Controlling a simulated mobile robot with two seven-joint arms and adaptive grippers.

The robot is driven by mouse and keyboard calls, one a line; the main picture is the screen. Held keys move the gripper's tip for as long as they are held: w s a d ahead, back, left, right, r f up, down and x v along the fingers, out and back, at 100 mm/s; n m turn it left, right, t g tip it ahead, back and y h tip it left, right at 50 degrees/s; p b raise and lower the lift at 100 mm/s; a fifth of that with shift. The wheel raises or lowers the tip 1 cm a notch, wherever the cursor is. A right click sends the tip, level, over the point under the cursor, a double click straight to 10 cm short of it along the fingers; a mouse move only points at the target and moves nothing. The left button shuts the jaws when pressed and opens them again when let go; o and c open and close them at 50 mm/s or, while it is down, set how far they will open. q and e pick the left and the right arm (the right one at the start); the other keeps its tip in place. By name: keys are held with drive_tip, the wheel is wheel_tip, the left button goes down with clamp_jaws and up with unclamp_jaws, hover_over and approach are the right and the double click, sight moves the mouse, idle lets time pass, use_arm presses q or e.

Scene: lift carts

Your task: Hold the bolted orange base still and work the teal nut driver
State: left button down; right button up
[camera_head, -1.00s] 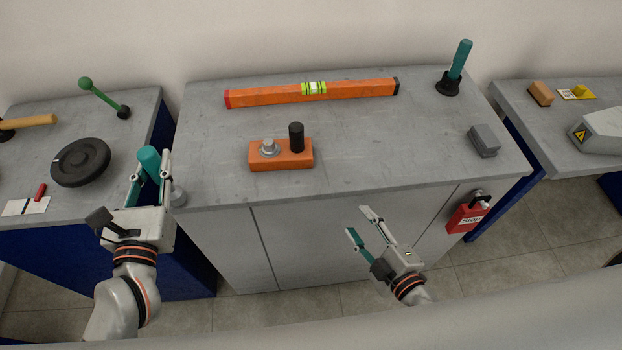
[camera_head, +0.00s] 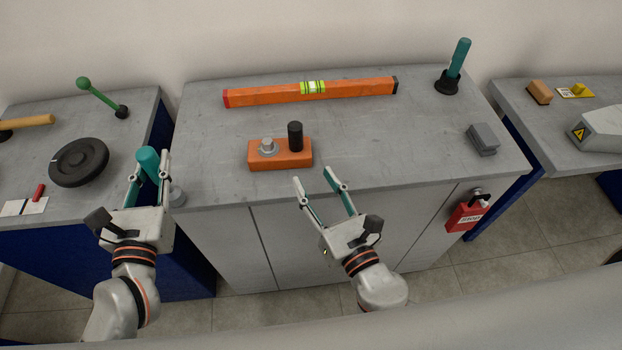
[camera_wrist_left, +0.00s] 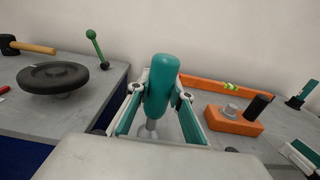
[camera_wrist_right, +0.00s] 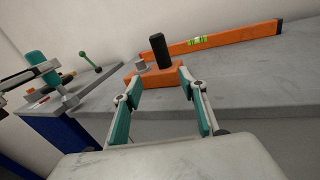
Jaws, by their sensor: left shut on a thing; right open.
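The orange base (camera_head: 282,162) sits on the grey middle cabinet top, with a bolt and nut (camera_head: 268,147) on its left and a black post (camera_head: 295,136) on its right. My left gripper (camera_head: 151,168) is shut on the teal nut driver (camera_head: 147,158), left of the base at the cabinet's left edge. The driver's teal handle (camera_wrist_left: 161,86) stands upright between the fingers in the left wrist view, its grey socket below. My right gripper (camera_head: 313,176) is open and empty at the cabinet's front edge, in front and to the right of the base. The base (camera_wrist_right: 166,76) shows ahead of its fingers.
An orange spirit level (camera_head: 270,95) lies behind the base. A teal-handled tool (camera_head: 459,60) stands in a black holder at the back right, and a grey block (camera_head: 483,140) lies at right. A red padlock (camera_head: 466,216) hangs on the cabinet front. The cabinet top around the base is clear.

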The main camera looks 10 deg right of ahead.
sight(298, 146)
drive_tip(key=shift+n+h, duration=0.3)
drive_tip(key=shift+n, duration=0.1)
drive_tip(key=x, duration=1.2)
drive_tip(key=shift+w+d+r, duration=0.15)
drive_tip(key=shift+w+r, duration=0.15)
drive_tip(key=shift+w, duration=0.05)
drive_tip(key=c, duration=0.3)
drive_tip(key=shift+c, duration=0.2)
clamp_jaws()
idle(0.5)
